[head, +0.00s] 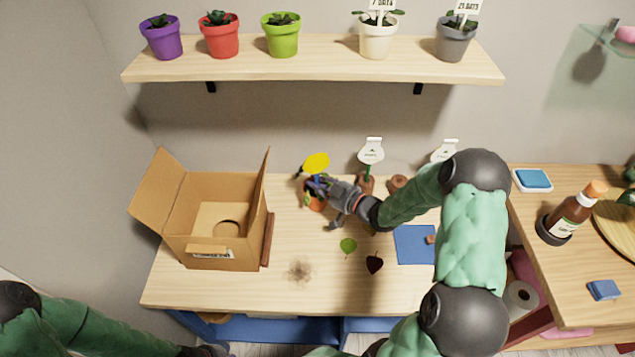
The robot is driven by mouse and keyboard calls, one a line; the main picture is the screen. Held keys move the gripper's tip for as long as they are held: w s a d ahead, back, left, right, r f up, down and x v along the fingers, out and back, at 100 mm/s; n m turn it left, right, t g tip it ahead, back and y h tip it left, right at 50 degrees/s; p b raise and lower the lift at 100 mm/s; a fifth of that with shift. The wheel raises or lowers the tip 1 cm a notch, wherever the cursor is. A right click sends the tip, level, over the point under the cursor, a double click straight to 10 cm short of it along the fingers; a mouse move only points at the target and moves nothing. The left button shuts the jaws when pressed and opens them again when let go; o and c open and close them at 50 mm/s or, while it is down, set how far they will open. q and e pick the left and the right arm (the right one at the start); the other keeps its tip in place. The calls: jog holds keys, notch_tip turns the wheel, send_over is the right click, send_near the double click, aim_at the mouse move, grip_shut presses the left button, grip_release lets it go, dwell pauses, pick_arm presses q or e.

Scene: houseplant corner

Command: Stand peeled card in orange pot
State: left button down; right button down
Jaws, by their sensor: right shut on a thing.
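The yellow card (317,161) is upright above the orange pot (315,203) on the wooden table. My right gripper (317,184) reaches in from the right and is shut on the lower part of the card. The gripper covers much of the pot and the card's lower end, so I cannot tell whether the card touches the soil. Some green leaves show at the pot's left side. My left arm is at the bottom left, and its gripper is out of the picture.
An open cardboard box (188,250) stands at the table's left. A green leaf (348,246), a dark red leaf (375,264), a soil patch (299,270) and a blue mat (412,247) lie in front. A white sign (370,151) stands behind my right wrist. A shelf (310,61) holds several pots.

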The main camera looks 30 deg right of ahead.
jog(key=shift+f+b, duration=0.4)
jog(key=shift+f, duration=0.2)
jog(key=c, duration=1.2)
grip_release()
jog(key=shift+o, duration=0.2)
jog(key=shift+s+a, duration=0.1)
jog(key=shift+s+f, duration=0.1)
jog(key=shift+f, duration=0.15)
jog(key=p+v, duration=0.3)
jog(key=v, duration=0.6)
jog(key=shift+s+d+r, duration=0.3)
jog(key=shift+r, duration=0.05)
